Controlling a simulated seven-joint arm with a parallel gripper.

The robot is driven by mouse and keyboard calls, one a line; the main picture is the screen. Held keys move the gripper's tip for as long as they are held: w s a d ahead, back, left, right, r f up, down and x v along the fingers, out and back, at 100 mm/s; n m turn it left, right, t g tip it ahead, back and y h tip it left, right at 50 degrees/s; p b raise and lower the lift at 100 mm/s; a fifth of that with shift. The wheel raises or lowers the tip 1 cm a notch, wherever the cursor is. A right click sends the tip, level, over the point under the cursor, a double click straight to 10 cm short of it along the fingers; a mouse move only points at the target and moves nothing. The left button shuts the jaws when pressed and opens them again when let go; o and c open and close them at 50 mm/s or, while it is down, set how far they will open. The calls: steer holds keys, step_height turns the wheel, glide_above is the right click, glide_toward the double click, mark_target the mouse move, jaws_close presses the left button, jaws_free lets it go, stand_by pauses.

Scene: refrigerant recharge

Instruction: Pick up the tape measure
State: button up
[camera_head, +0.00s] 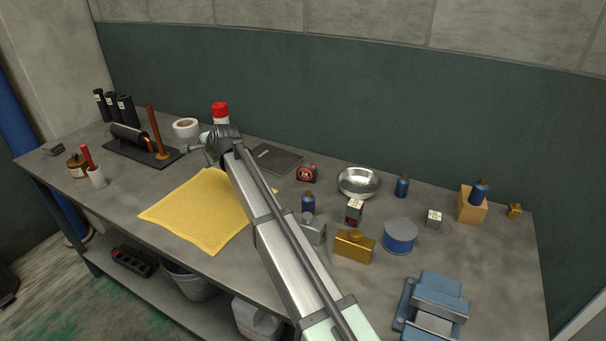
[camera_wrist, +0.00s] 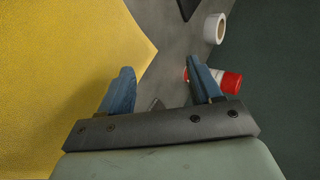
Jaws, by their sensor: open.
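The tape measure (camera_head: 307,173) is small, red and black, and sits on the bench right of the dark flat pad, left of the steel bowl. I cannot make it out in the wrist view. My gripper (camera_head: 199,150) is far to its left, above the bench near the back edge of the yellow cloth. In the wrist view my gripper (camera_wrist: 162,84) has its two blue fingers apart, with no held object between them. A small dark shape at the palm edge is unclear.
A red-capped can (camera_head: 220,113) stands behind my gripper, partly hidden by a finger in the wrist view. A white tape roll (camera_head: 186,127) is nearby. The steel bowl (camera_head: 359,182), a blue bottle (camera_head: 308,203) and the dark pad (camera_head: 275,158) surround the tape measure.

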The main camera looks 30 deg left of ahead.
steer(key=w+d+m+g+h, duration=0.25)
steer(key=w+d+m, duration=0.35)
steer(key=w+d, duration=0.8)
steer(key=m+g+h, duration=0.2)
steer(key=m+h, duration=0.1)
steer(key=m, duration=0.3)
glide_toward(308, 164)
steer(key=x, duration=0.7)
steer(key=shift+s+d+f, duration=0.1)
steer(key=shift+s+d, duration=0.15)
steer(key=shift+d, duration=0.05)
steer(key=shift+y, duration=0.25)
steer(key=shift+w+x, duration=0.2)
steer(key=shift+x, duration=2.65)
steer(key=shift+s+a, duration=0.1)
steer(key=shift+a, duration=0.05)
steer(key=shift+c, duration=0.5)
steer(key=c, duration=1)
jaws_close()
steer(key=shift+r, duration=0.2)
